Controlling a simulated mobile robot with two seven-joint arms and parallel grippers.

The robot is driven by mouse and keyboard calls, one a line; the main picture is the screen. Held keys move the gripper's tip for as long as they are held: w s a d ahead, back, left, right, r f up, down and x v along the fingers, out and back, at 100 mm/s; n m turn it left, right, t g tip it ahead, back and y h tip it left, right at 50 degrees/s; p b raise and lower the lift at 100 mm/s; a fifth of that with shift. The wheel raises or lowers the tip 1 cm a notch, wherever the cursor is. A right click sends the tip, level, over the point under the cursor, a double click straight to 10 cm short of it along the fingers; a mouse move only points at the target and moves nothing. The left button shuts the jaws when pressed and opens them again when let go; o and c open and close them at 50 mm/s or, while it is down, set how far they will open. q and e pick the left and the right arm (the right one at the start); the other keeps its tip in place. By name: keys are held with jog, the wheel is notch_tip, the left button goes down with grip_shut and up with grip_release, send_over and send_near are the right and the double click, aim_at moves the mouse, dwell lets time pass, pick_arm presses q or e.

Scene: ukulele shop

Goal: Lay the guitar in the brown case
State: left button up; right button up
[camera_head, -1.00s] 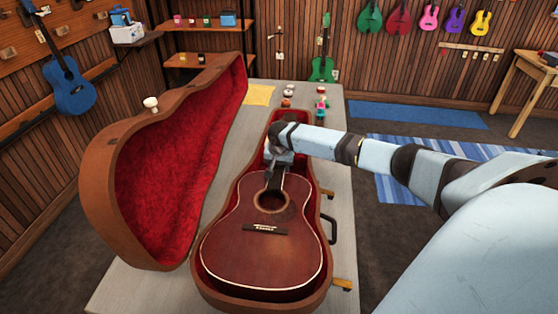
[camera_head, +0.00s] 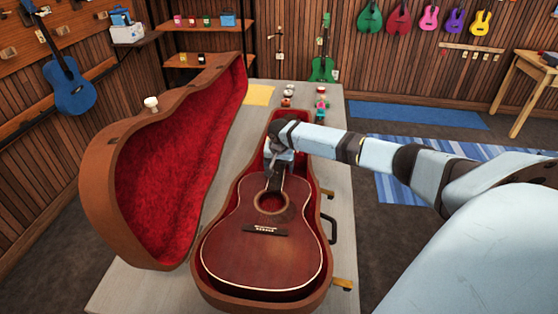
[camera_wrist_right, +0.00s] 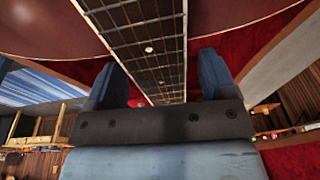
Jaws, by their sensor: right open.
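The dark red-brown guitar (camera_head: 262,250) lies face up in the red-lined lower half of the brown case (camera_head: 205,292), its body within the rim. The case's lid (camera_head: 100,190) stands open at the left. My right gripper (camera_head: 277,163) is over the guitar's neck and hides its upper part and the headstock. In the right wrist view, the open fingers (camera_wrist_right: 160,75) stand apart on either side of the fretboard (camera_wrist_right: 145,45), with visible room beside it. My left gripper is not in view.
The case rests on a long grey table (camera_head: 330,100) with a yellow cloth (camera_head: 258,95) and several small items at its far end. A green guitar (camera_head: 322,68) stands beyond. Blue rugs (camera_head: 415,115) lie on the floor at right.

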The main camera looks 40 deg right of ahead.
notch_tip(320, 180, up, 13)
jog(key=s+a+b, duration=0.1)
jog(key=shift+s+a+r, duration=0.15)
jog(key=shift+s+a, duration=0.1)
jog(key=shift+s, duration=0.15)
